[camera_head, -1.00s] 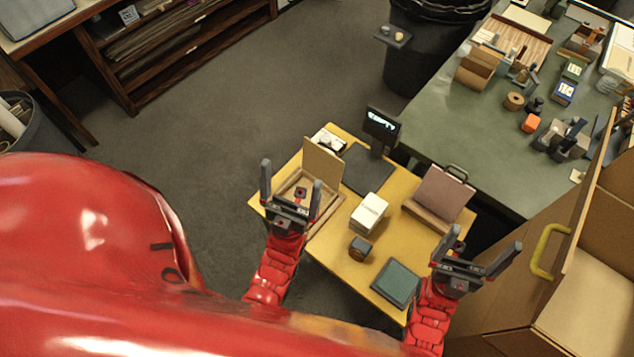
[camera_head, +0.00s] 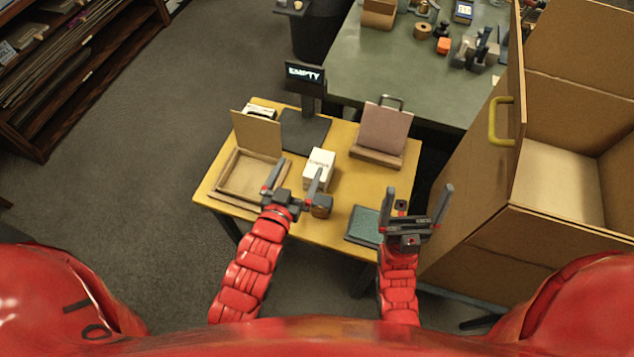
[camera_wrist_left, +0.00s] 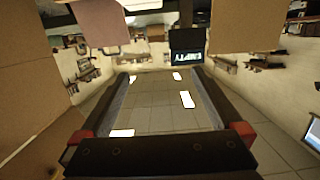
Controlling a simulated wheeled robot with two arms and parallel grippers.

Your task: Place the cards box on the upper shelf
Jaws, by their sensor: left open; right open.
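The white cards box (camera_head: 321,160), with small dark print on its front, stands upright in the middle of the yellow table (camera_head: 335,222). My left gripper (camera_head: 298,176) is open and empty, just in front of the box in the head view, and one finger overlaps its lower edge. I cannot tell whether they touch. In the left wrist view the open left gripper (camera_wrist_left: 158,82) has nothing between its fingers. My right gripper (camera_head: 418,200) is open and empty near the table's right edge. A tan cabinet (camera_head: 560,182) with an open, yellow-handled door stands at right; I cannot tell which surface is the upper shelf.
The table also holds an open wooden box (camera_head: 247,180), a dark pad (camera_head: 303,133), an "EMPTY" display (camera_head: 305,75), a brown lidded case (camera_head: 382,130), a small dark block (camera_head: 322,206) and a teal pad (camera_head: 364,226). A green table (camera_head: 400,75) stands behind. Floor at left is clear.

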